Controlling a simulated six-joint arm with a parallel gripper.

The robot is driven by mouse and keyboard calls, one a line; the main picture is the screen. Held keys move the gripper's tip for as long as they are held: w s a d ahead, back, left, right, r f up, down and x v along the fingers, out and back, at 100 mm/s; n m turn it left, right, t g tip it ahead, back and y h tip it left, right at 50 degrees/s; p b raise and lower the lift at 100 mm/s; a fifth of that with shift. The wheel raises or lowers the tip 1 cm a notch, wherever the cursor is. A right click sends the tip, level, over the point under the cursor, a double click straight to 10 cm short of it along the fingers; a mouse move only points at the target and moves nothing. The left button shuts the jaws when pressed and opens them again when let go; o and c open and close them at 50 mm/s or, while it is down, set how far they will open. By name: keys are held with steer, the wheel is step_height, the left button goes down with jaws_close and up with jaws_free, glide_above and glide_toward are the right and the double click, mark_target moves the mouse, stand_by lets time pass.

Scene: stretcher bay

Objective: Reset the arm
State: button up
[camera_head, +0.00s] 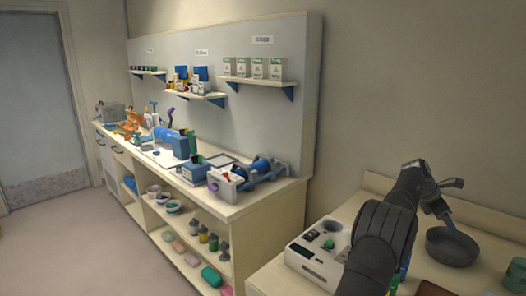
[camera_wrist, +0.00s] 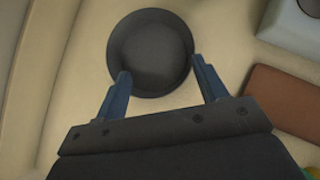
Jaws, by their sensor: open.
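My gripper (camera_wrist: 160,68) is open, its two blue fingers spread apart with nothing between their tips. In the wrist view a dark round bowl or pan (camera_wrist: 150,42) lies beyond the fingers, and the tips overlap its near rim in the picture. I cannot tell whether they touch it. In the head view my dark arm reaches up at the right, with its end near the same bowl (camera_head: 452,248) on the light counter. The fingers are small and partly hidden there.
A white device (camera_head: 318,252) stands left of my arm on the counter. The wrist view shows a brown flat block (camera_wrist: 288,100) to the right. A long bench (camera_head: 235,208) with cluttered tools runs along the wall, with shelves above. The floor at left is clear.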

steer(key=s+d+n+t+h, duration=0.1)
steer(key=s+d+h, duration=0.3)
steer(key=s+d, duration=1.2)
steer(key=shift+d+r+n+t, duration=0.15)
steer(key=shift+d+n+t, duration=0.15)
steer(key=shift+d+n, duration=0.5)
steer(key=shift+s+d, duration=0.1)
steer(key=shift+d, duration=0.1)
